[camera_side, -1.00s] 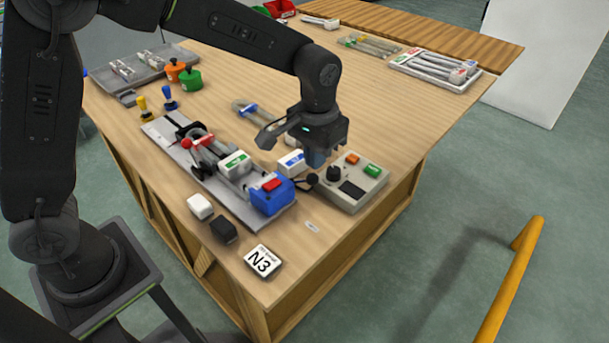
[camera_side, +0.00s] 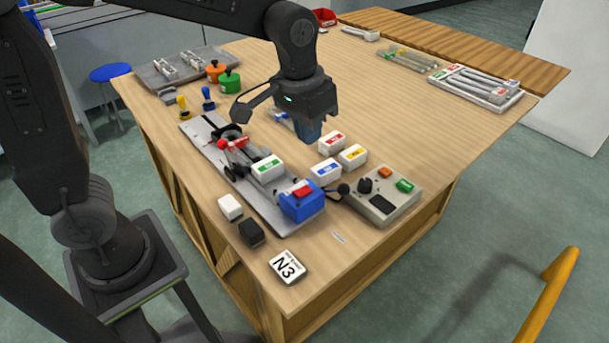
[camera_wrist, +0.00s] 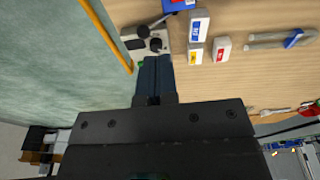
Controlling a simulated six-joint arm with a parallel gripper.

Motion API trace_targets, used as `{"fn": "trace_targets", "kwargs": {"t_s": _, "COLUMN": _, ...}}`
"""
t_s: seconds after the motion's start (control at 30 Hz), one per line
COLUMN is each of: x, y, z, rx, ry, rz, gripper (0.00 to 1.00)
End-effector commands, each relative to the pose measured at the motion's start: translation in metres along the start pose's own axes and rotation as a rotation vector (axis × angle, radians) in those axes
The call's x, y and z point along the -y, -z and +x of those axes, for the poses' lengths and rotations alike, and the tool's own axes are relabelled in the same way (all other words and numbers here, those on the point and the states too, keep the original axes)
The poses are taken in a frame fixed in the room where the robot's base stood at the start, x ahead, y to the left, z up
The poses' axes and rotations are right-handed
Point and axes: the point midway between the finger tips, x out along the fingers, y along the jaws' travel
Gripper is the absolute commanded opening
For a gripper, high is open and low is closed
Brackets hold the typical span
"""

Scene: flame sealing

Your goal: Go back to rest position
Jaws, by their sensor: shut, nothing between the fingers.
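My gripper (camera_side: 311,133) is above the table (camera_side: 400,130), behind the row of small labelled blocks in the side view. Its blue fingers are together with nothing between them; they also show in the wrist view (camera_wrist: 154,72). Below and in front of it are a red-labelled block (camera_side: 331,142), a yellow-labelled block (camera_side: 353,156) and a blue-labelled block (camera_side: 325,171), all on the table. The gripper is apart from them. A tube with a blue band behind the gripper is partly hidden.
A grey rail fixture (camera_side: 215,160) with a green-labelled block (camera_side: 267,167) and a blue unit (camera_side: 302,205) stands at left. A control box (camera_side: 383,207) is at right. Racks (camera_side: 478,85) and a grey tray (camera_side: 185,68) lie farther back. A yellow rail (camera_side: 550,292) stands off the table.

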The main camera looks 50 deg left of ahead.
Motion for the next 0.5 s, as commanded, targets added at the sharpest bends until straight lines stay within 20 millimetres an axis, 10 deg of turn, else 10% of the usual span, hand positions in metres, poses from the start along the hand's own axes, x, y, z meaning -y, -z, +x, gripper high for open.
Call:
{"fn": "trace_targets", "kwargs": {"t_s": 0.2, "x": 0.034, "y": -0.059, "z": -0.042, "rx": -0.145, "ry": -0.003, "rz": -0.003, "gripper": 0.00}}
{"fn": "trace_targets", "kwargs": {"t_s": 0.5, "x": 0.059, "y": -0.127, "z": -0.053, "rx": -0.301, "ry": 0.018, "rz": 0.004, "gripper": 0.00}}
